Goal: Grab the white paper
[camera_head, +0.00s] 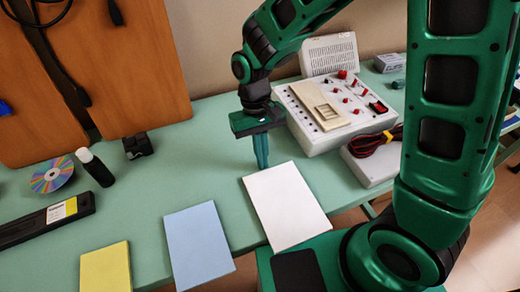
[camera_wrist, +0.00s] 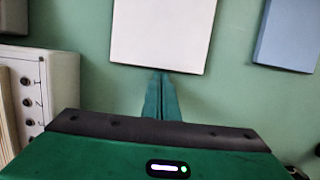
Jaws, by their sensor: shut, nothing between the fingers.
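The white paper (camera_head: 287,207) lies flat on the green table, to the right of the blue paper (camera_head: 199,243). It also shows at the top of the wrist view (camera_wrist: 163,32). My gripper (camera_head: 262,165) points down just beyond the white paper's far edge, its fingers together and empty. In the wrist view the fingertips (camera_wrist: 160,75) appear right at the paper's near edge in that picture. I cannot tell whether they touch it. No part of the paper lies between the fingers.
A yellow paper (camera_head: 106,268) lies left of the blue one. A white control box (camera_head: 336,112) with red knobs stands right of my gripper, near a power unit with cables (camera_head: 372,158). A disc (camera_head: 52,175) and a black bottle (camera_head: 95,167) lie at left. The table (camera_head: 205,160) left of my gripper is clear.

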